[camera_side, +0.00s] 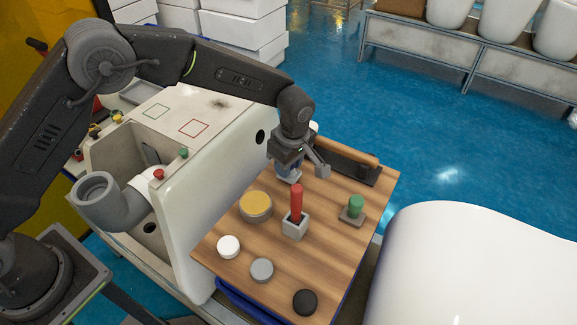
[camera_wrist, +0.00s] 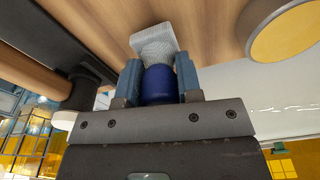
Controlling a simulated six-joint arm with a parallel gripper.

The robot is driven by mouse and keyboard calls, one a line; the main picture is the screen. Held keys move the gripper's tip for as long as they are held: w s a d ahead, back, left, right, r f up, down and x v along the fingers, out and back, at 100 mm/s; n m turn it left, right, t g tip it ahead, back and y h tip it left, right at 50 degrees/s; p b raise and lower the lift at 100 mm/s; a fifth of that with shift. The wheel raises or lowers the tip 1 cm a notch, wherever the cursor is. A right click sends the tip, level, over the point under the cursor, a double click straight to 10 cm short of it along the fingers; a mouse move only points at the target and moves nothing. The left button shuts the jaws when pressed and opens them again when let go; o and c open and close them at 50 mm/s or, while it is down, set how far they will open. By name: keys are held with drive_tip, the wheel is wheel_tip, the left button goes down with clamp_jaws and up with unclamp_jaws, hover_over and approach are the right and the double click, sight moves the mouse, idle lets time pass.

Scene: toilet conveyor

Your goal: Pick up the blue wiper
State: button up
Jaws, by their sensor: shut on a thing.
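The blue wiper has a dark blue handle (camera_wrist: 158,86) and a pale grey textured pad (camera_wrist: 154,40), both seen in the wrist view. My gripper (camera_wrist: 159,76) is shut on the handle, with one finger on each side, and the pad sticks out beyond the fingertips. In the side view my gripper (camera_side: 287,166) is over the back part of the wooden table (camera_side: 330,236). A little of the wiper (camera_side: 290,177) shows beneath it, mostly hidden. I cannot tell whether the pad touches the table.
A red-handled tool stands in a grey holder (camera_side: 295,227). A green-handled piece (camera_side: 355,208) is to its right and a yellow-topped disc (camera_side: 256,206) to its left. White, grey and black discs lie in front. A dark tray (camera_side: 345,160) is behind; a white toilet body (camera_side: 222,180) is left.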

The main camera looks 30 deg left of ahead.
wheel_tip(320, 180, up, 3)
drive_tip(key=shift+r, duration=0.15)
drive_tip(key=s+a+r, duration=0.1)
drive_tip(key=a+r, duration=0.5)
drive_tip(key=a, duration=0.5)
drive_tip(key=shift+s+a+r, duration=0.2)
drive_tip(key=shift+a+r, duration=0.1)
drive_tip(key=shift+r, duration=0.05)
